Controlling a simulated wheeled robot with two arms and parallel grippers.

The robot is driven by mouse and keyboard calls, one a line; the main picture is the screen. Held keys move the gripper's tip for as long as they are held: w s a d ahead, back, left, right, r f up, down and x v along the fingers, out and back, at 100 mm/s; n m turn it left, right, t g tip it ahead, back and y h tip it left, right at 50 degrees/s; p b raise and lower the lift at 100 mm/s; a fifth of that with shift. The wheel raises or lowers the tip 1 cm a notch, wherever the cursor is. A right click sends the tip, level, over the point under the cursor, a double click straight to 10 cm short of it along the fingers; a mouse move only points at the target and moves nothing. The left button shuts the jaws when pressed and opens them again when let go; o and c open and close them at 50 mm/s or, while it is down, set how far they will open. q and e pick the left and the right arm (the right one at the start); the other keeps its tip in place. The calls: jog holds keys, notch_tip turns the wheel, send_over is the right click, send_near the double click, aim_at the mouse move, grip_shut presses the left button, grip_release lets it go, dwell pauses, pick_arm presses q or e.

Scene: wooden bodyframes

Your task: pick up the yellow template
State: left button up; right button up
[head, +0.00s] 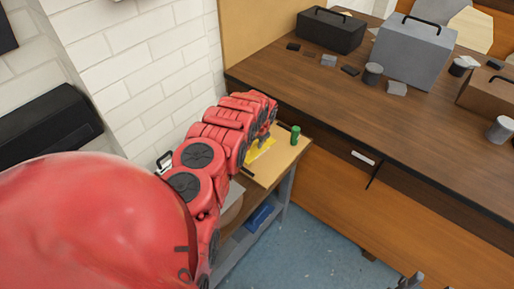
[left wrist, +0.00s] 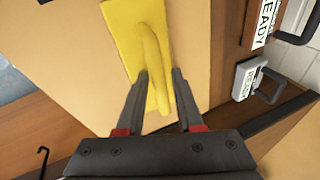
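The yellow template (left wrist: 118,22) is a flat plate with a raised, curved handle. It lies on a light wooden board, and in the head view a part of it (head: 262,148) shows on the small side table, partly hidden by my arm. My left gripper (left wrist: 160,73) is over the template with its fingertips on either side of the handle. The fingers are apart, and a gap shows between the right finger and the handle. Grey prongs at the bottom edge of the head view may be my right gripper (head: 410,282), mostly cut off.
A green cylinder (head: 295,135) stands on the side table (head: 285,160) near my left gripper. The long brown workbench (head: 330,85) holds toolboxes, grey cylinders and small blocks. A white "READY" label (left wrist: 265,22) and dark handles show at the right in the left wrist view.

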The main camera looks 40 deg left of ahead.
pick_arm(q)
jog(key=shift+f, duration=0.1)
jog(key=shift+c, duration=0.3)
grip_shut()
dwell(1.1)
